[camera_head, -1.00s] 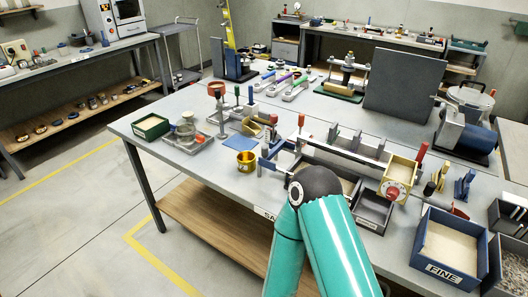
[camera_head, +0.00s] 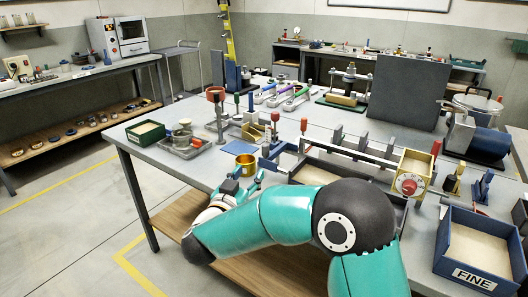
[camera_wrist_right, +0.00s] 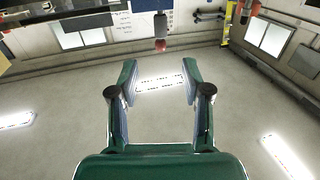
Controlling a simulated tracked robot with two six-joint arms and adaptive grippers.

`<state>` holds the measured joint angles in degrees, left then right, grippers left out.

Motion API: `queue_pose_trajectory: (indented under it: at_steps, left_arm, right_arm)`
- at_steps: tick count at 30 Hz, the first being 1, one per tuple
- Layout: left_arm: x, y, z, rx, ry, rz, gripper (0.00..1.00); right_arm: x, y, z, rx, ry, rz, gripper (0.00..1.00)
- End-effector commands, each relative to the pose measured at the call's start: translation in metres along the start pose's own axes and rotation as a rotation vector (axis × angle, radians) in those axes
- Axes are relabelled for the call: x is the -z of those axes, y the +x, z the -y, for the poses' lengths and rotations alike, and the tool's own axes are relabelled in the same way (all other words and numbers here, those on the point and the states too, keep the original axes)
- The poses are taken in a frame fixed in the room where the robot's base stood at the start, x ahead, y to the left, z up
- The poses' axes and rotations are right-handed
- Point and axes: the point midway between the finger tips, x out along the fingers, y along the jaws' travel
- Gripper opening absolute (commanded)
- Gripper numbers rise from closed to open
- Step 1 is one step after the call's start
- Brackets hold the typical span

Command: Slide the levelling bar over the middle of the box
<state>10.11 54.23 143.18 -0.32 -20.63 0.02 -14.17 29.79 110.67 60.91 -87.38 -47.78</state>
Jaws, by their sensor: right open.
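The long dark-walled box (camera_head: 310,174) lies along the front of the bench, its near side partly hidden by my arm. A pale grey bar (camera_head: 350,152) with upright grey plates runs lengthwise along its back. A red-handled post (camera_head: 304,127) stands by its left part, and a yellow block (camera_head: 414,162) with a red dial sits at the right end. I cannot tell which part is the levelling bar. My right gripper (camera_head: 246,184) is at the bench's front edge, left of the box and apart from it. The right wrist view shows it open and empty (camera_wrist_right: 158,74).
A brass cup (camera_head: 246,163) stands just behind my right gripper. A green tray (camera_head: 146,132) and a grey tray (camera_head: 184,146) are to the left. A blue bin marked FINE (camera_head: 478,271) is at the front right. The floor at front left is clear.

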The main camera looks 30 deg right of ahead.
Motion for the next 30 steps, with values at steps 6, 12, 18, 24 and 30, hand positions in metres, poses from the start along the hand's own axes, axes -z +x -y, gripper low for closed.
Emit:
queue_pose_trajectory:
  at_steps: [6, 12, 18, 24, 30]
  left_arm:
    - [0.000, -0.005, -0.002, 0.000, 0.000, 0.000, 0.40]
    - [0.000, -0.009, -0.003, 0.000, 0.000, 0.000, 0.40]
    - [0.000, -0.012, -0.004, 0.000, 0.000, 0.000, 0.40]
    - [0.000, -0.013, -0.005, 0.000, 0.000, 0.000, 0.40]
    - [0.000, -0.013, -0.005, 0.000, 0.000, 0.000, 0.40]
  right_arm:
    - [0.000, 0.047, -0.001, -0.005, 0.000, 0.001, 0.48]
    - [0.000, 0.090, -0.001, -0.003, 0.000, 0.000, 0.48]
    - [-0.001, 0.123, 0.001, 0.001, 0.000, 0.001, 0.48]
    - [-0.001, 0.140, 0.001, 0.002, 0.000, 0.001, 0.48]
    - [-0.001, 0.142, 0.001, 0.003, -0.001, 0.001, 0.48]
